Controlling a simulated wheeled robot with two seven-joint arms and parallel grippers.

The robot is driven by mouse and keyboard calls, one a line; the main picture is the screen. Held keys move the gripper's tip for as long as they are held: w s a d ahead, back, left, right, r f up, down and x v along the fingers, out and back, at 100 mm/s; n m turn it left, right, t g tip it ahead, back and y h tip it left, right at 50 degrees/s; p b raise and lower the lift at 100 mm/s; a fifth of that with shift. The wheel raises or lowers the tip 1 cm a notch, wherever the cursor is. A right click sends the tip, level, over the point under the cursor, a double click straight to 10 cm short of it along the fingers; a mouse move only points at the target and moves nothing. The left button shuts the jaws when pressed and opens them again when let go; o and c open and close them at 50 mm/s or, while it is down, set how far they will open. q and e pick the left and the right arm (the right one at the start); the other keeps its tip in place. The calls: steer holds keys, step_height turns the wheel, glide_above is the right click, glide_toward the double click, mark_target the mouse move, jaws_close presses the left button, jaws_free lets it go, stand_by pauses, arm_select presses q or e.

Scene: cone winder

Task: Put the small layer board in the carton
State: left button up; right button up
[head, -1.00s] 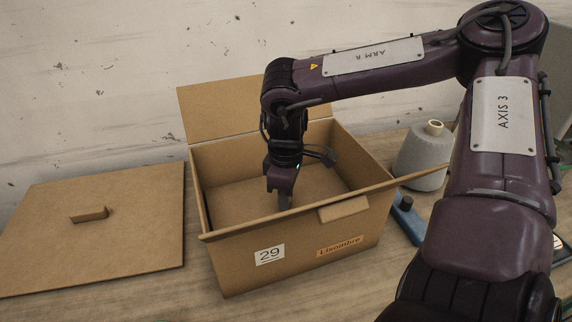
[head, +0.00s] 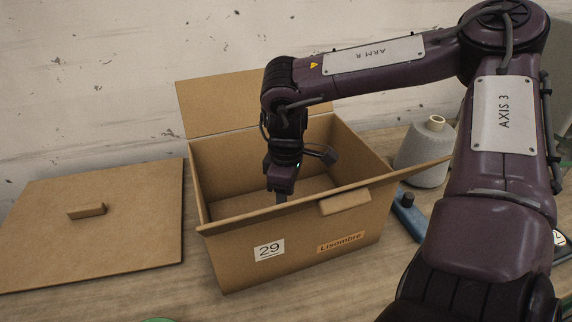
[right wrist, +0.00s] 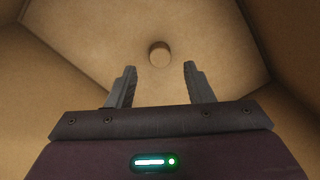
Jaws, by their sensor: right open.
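The open carton (head: 225,247), labelled 29 and Lisombre, stands mid-table with its back flap up. In the right wrist view, a flat brown panel (right wrist: 105,35) with a round knob (right wrist: 159,53) lies inside the carton; it looks like the small layer board. My right gripper (head: 281,198) reaches down into the carton. Its fingers (right wrist: 159,82) are open, with the knob beyond the tips and apart from them. In the head view the panel is hard to tell from the carton floor. My left gripper is not in view.
A larger brown board (head: 120,240) with a block handle (head: 87,210) lies left of the carton. A grey yarn cone (head: 425,155) and a blue tool (head: 408,215) are to the right. A wall stands behind. The carton's walls closely surround my right gripper.

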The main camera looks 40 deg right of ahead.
step_height(320, 180, up, 2)
steer(key=shift+p, duration=0.95)
step_height(320, 180, up, 11)
steer(key=b, duration=0.1)
steer(key=shift+r, duration=0.1)
